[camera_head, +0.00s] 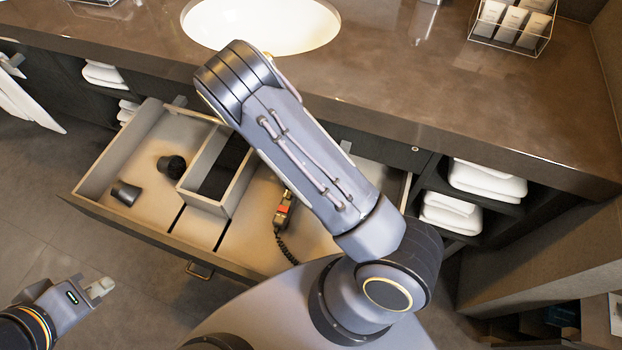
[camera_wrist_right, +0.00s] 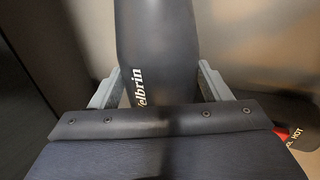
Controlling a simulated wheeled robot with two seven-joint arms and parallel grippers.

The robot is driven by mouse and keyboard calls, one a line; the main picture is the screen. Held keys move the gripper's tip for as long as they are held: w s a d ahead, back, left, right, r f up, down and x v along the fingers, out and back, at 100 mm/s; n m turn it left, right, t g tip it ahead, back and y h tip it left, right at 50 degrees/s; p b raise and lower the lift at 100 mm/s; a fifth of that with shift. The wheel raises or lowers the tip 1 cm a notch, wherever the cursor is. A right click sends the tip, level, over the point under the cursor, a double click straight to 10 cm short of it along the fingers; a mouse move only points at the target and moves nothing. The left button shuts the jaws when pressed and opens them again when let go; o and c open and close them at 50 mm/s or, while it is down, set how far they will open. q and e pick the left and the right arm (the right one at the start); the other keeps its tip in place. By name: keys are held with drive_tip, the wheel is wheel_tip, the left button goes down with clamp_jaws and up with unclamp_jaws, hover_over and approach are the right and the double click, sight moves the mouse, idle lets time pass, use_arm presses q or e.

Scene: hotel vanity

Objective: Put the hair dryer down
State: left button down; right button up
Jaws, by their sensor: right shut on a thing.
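The hair dryer (camera_wrist_right: 158,45) has a dark barrel with white lettering and lies between my right gripper's fingers (camera_wrist_right: 160,88) in the right wrist view. That gripper is shut on it. Its dark lower part with a red "HOT" label shows at the right of that view. In the head view, the labelled handle end (camera_head: 284,208) and a coiled cord (camera_head: 286,247) show over the open drawer (camera_head: 148,222); my right arm hides the rest and the right gripper. I cannot tell whether the dryer touches the drawer floor. My left gripper (camera_head: 100,288) is empty at lower left, its opening unclear.
Two black nozzle-like pieces (camera_head: 125,192) (camera_head: 172,165) lie in the drawer's left part. A divider box (camera_head: 233,190) stands mid-drawer. The counter (camera_head: 420,120) with a sink (camera_head: 260,22) is behind. Folded towels (camera_head: 487,180) sit on shelves to the right.

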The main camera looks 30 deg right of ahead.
drive_tip(key=o, duration=1)
drive_tip(key=shift+f, duration=0.1)
drive_tip(key=shift+c, duration=0.2)
drive_tip(key=o, duration=0.4)
drive_tip(key=shift+o, duration=0.2)
